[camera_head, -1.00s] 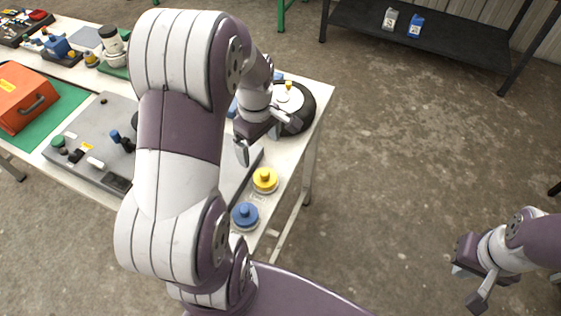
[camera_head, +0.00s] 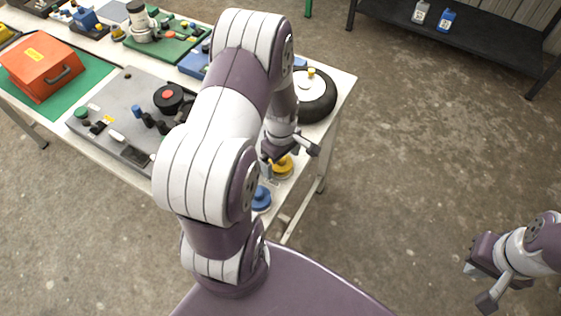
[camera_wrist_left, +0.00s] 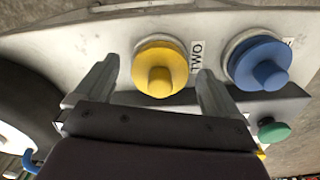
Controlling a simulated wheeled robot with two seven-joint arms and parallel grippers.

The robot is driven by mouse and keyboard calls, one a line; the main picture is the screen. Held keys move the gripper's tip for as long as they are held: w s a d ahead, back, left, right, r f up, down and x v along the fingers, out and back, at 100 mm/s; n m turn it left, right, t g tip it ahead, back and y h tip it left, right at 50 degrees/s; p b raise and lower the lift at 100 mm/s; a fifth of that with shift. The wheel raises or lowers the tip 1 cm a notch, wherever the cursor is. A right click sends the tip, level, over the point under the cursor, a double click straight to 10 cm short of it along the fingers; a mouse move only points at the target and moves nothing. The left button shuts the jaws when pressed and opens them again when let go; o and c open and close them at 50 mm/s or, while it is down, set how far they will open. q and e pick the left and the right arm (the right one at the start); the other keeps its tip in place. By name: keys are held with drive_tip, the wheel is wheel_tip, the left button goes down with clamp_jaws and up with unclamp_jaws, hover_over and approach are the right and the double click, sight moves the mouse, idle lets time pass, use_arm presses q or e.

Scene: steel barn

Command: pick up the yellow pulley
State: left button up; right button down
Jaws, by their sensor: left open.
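The yellow pulley (camera_head: 283,168) sits near the right edge of the white table, partly hidden by my left gripper in the head view. In the left wrist view the yellow pulley (camera_wrist_left: 160,66) has a round disc with a knob on top and lies between and just ahead of the two fingers. My left gripper (camera_head: 287,160) is open and empty above it; it also shows in the left wrist view (camera_wrist_left: 155,85). My right gripper (camera_head: 476,285) is at the lower right, clear of the table, with its fingers apart and nothing between them.
A blue pulley (camera_head: 261,199) stands beside the yellow one, also in the left wrist view (camera_wrist_left: 258,62). A black-tyred wheel (camera_head: 318,97) is behind the gripper. A grey control panel (camera_head: 125,112) and an orange case (camera_head: 40,68) lie left.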

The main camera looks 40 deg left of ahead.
use_arm(q)
drive_tip(key=c, duration=1.2)
drive_tip(key=shift+c, duration=0.2)
